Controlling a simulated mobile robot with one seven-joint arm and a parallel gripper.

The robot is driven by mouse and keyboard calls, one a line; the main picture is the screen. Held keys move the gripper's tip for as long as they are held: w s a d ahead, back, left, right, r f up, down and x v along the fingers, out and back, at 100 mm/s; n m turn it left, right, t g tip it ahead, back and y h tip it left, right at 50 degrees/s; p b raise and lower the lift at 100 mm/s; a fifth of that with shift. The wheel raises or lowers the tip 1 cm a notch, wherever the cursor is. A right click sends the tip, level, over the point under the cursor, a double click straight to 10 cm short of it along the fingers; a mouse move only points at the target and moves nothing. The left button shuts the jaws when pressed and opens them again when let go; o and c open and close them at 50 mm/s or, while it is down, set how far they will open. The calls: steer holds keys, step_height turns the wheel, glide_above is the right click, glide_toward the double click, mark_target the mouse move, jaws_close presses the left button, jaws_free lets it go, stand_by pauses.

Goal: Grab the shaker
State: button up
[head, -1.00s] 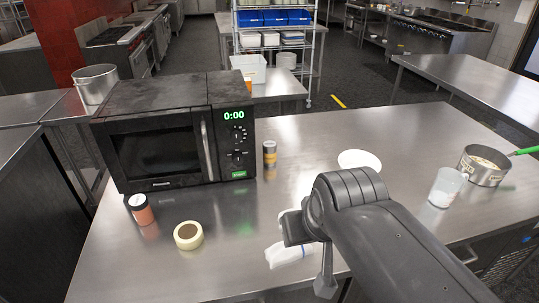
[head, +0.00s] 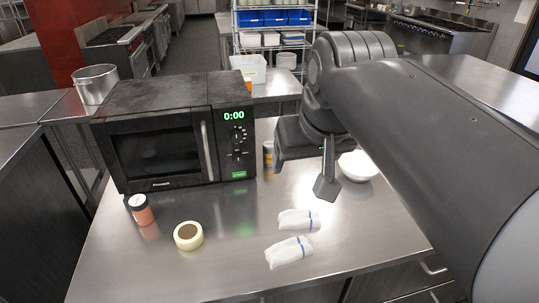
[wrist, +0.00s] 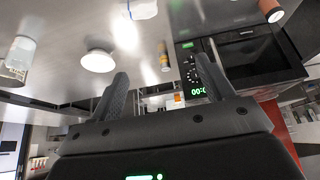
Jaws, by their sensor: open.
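Two small containers could be the shaker, and I cannot tell for certain which. One is a slim dark-and-yellow can (head: 268,157) beside the microwave's right side, partly hidden by my gripper in the head view. In the wrist view this can (wrist: 164,56) shows between the open fingers, apart from them. My gripper (wrist: 163,72) is open and empty. In the head view my gripper (head: 304,172) is above the table, right of the can.
The black microwave (head: 160,140) stands close left of the can. A white bowl (head: 358,166) is to the right, partly behind my arm.

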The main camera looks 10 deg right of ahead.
steer(key=w+r, duration=0.3)
steer(key=w, duration=0.7)
glide_above(271, 146)
steer(key=s, duration=0.4)
step_height(271, 146, down, 6)
steer(key=shift+t, duration=0.4)
steer(key=f, duration=0.7)
steer(key=w+f, duration=0.1)
steer(key=f, duration=0.7)
steer(key=w+f, duration=0.1)
steer(key=f, duration=0.6)
steer(key=shift+w+f, duration=0.2)
steer(key=shift+f, duration=0.05)
steer(key=shift+s+x, duration=0.2)
steer(key=shift+x, duration=2.85)
steer(key=shift+a+f, duration=0.1)
steer(key=shift+f, duration=0.05)
steer(key=c, duration=1.2)
